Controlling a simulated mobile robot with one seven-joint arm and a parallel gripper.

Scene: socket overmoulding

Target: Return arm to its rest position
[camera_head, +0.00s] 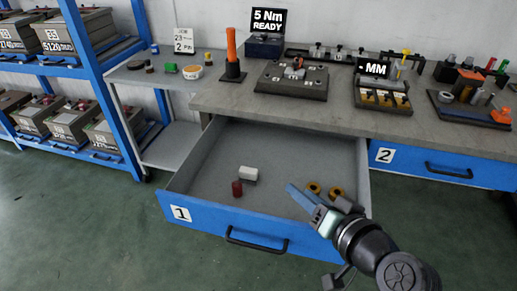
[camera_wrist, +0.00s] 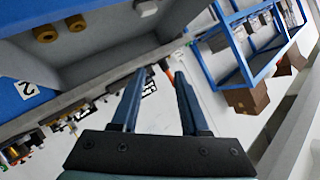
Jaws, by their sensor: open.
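My gripper (camera_head: 300,198) is over the right part of the open drawer marked 1 (camera_head: 230,228) in the head view, with its blue fingers pointing up and left. In the wrist view my gripper (camera_wrist: 160,92) shows two blue fingers spread apart with nothing between them. My arm comes in from the lower right of the head view.
The drawer holds a white block (camera_head: 248,174), a dark red cylinder (camera_head: 237,188) and two yellow rings (camera_head: 336,192). Drawer 2 (camera_head: 430,164) is closed. The workbench (camera_head: 330,117) carries fixtures and tools. A blue rack (camera_head: 100,75) stands left. The green floor in front is clear.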

